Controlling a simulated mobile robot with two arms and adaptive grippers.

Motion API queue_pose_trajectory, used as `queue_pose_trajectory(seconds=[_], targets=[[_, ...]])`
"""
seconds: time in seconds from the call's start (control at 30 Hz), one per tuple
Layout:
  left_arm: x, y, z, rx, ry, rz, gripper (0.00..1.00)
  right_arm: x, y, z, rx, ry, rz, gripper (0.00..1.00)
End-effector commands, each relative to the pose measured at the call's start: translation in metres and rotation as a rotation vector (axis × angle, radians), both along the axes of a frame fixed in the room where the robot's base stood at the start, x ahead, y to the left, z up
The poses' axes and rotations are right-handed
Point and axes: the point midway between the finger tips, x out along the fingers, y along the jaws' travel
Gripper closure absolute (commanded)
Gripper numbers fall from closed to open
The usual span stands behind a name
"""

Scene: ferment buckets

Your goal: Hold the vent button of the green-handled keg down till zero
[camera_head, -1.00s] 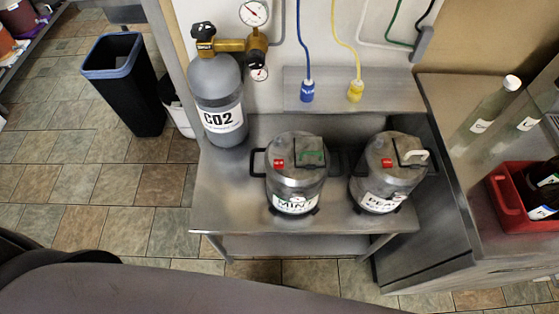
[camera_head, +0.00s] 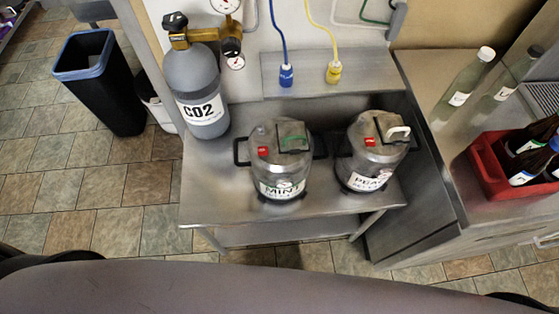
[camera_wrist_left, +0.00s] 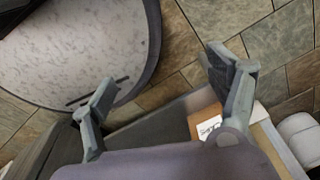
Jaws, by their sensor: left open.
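The green-handled keg (camera_head: 280,189), a grey metal keg labelled MINT, stands upright on the metal bench in the head view. Its green handle (camera_head: 293,140) and a small red part (camera_head: 263,150) are on its lid. I cannot tell for sure whether the red part is the vent button. A second keg (camera_head: 371,158) with a white handle stands to its right, also with a red part on the lid. My left gripper (camera_wrist_left: 165,85) is open and empty in the left wrist view, over the floor area, with no keg in sight. My right gripper is not in view.
A CO2 cylinder (camera_head: 193,82) with gauges stands left of the kegs. Blue (camera_head: 286,75) and yellow (camera_head: 334,71) hose connectors hang behind them. A red crate of bottles (camera_head: 487,169) is at right, a black bin (camera_head: 100,85) at left. The bench front (camera_head: 225,208) is clear.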

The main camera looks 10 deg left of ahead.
Motion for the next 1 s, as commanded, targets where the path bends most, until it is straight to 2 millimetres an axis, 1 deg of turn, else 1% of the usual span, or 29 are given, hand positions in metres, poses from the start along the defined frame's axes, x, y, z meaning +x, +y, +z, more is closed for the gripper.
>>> queue_pose_trajectory(seconds=[0.1, 1.0], targets=[[-0.0002, 0.0, 0.0, 0.0, 0.0, 0.0, 0.19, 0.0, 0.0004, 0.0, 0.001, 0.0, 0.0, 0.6], [-0.0002, 0.0001, 0.0, 0.0, 0.0, 0.0, 0.79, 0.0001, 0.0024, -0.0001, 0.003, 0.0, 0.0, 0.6]])
